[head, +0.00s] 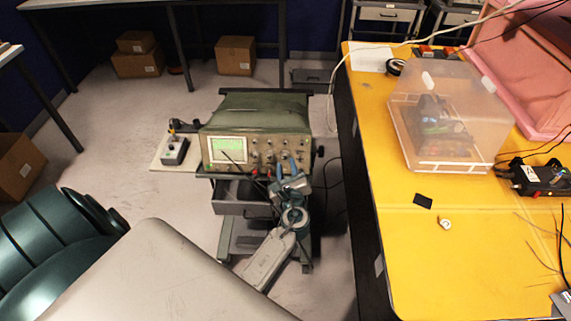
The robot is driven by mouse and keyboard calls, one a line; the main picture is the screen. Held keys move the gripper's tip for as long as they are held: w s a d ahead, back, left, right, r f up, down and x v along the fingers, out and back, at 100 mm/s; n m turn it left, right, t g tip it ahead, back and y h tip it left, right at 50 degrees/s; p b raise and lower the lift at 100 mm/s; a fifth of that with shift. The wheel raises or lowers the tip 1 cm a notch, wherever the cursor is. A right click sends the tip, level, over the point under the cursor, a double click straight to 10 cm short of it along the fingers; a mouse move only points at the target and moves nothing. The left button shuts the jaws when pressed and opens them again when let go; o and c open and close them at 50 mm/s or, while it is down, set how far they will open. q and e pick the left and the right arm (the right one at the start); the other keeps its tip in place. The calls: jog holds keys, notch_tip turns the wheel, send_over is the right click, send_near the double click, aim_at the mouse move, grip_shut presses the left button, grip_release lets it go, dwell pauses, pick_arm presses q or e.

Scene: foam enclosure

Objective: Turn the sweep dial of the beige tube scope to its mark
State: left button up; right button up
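The beige tube scope (258,121) stands on a wheeled cart, with a dark green cover and a lit green screen at the left of its front panel. Several small knobs (268,143) sit to the right of the screen. Which is the sweep dial, and where its mark lies, is too small to tell. My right gripper is not in view.
The cart has a grey drawer (240,208) below the scope and a side shelf with a small box (174,152). A yellow table (400,258) stands to the right, bearing a clear bin (450,115). A green chair (45,245) is at left. Cables hang beside the scope.

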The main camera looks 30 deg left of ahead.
pick_arm(q)
jog(key=b+v, duration=0.2)
jog(key=v, duration=0.6)
jog(key=shift+s, duration=0.15)
jog(key=shift+d, duration=0.1)
jog(key=s+d+f+n+g+h, duration=0.1)
jog(key=s+f+n+g+h, duration=0.15)
jog(key=f, duration=0.85)
jog(key=s+d+f+n+g+h, duration=0.15)
jog(key=s+f, duration=0.25)
jog(key=f, duration=0.7)
jog(key=s+d+f+n+g+h, duration=0.1)
jog(key=s+f+n+h, duration=0.2)
jog(key=f, duration=0.8)
jog(key=s+a+f+n+g+h, duration=0.1)
jog(key=s+f+n+g+h, duration=0.25)
jog(key=s+f+n, duration=0.7)
jog(key=s+a+f+n+g, duration=0.2)
jog(key=s+f, duration=0.2)
jog(key=s, duration=0.7)
jog(key=s+a+f+n+g, duration=0.1)
jog(key=s+a+f+n, duration=0.2)
jog(key=s, duration=0.8)
notch_tip(320, 180, down, 2)
jog(key=shift+f+g, duration=0.1)
jog(key=shift+g, duration=0.25)
jog(key=shift+d, duration=0.1)
